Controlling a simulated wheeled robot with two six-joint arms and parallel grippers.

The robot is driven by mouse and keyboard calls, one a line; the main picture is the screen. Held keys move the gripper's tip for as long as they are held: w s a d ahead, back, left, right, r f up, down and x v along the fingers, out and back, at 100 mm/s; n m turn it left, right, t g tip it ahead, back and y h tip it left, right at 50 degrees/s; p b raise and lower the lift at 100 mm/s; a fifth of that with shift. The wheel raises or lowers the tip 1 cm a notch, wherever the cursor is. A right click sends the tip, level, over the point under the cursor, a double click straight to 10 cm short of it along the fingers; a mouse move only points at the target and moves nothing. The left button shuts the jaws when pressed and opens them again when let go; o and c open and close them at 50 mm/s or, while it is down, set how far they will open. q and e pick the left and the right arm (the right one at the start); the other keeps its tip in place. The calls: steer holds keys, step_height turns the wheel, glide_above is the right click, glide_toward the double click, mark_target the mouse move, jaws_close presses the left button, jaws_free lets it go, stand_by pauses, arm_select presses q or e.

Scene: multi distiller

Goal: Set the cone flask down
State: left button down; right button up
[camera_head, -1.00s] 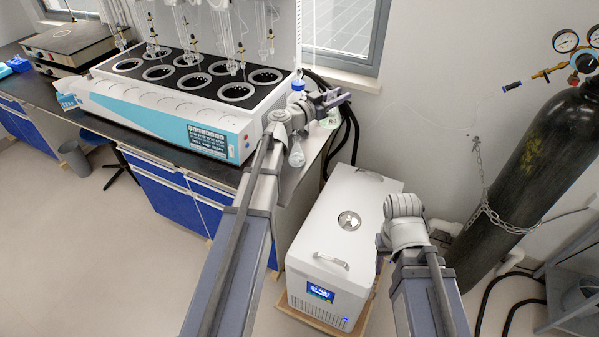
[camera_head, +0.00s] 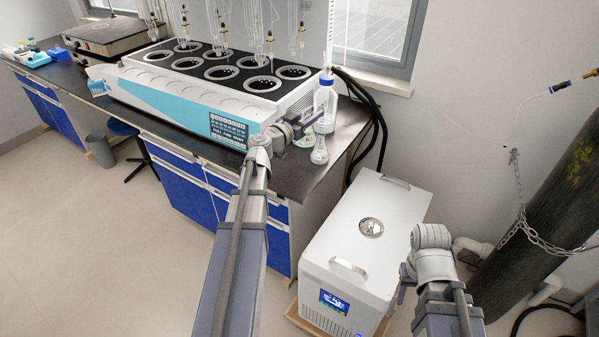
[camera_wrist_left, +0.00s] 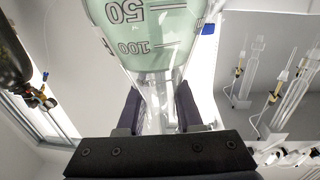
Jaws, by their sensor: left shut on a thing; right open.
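The cone flask, with pale green liquid and 50 and 100 marks, fills the top of the left wrist view (camera_wrist_left: 145,30). My left gripper (camera_wrist_left: 158,108) is shut on its neck. In the head view that gripper (camera_head: 308,122) is over the right end of the bench, and the flask's green part (camera_head: 304,139) shows just below it, partly hidden. I cannot tell whether the flask touches the bench. A second, clear cone flask (camera_head: 319,152) stands close on the right. My right gripper (camera_head: 403,288) is open, low beside the white chiller, and mostly hidden by its wrist.
The dark bench top (camera_head: 292,176) is free in front of the flasks. A blue-capped wash bottle (camera_head: 325,108) stands behind them. The multi-position distiller (camera_head: 190,98) is to the left. The white chiller (camera_head: 350,235) stands on the floor, with a gas cylinder (camera_head: 556,190) to its right.

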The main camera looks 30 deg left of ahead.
arm_select(q)
steer(key=s+a+f+n+y+b, duration=0.1)
steer(key=s+a+f+y+b, duration=0.1)
steer(key=a+f+b, duration=0.4)
step_height(320, 180, down, 5)
steer(key=s+b, duration=0.1)
steer(key=b, duration=0.2)
steer(key=shift+s+a+r+n+y, duration=0.15)
steer(key=shift+s+a+n+y, duration=0.1)
steer(key=shift+a+n+y, duration=0.05)
arm_select(e)
step_height(320, 180, down, 11)
steer(key=shift+r, duration=0.1)
arm_select(q)
step_height(320, 180, down, 4)
steer(key=b, duration=0.4)
steer(key=shift+r, duration=0.1)
arm_select(e)
step_height(320, 180, down, 4)
steer(key=shift+r, duration=0.15)
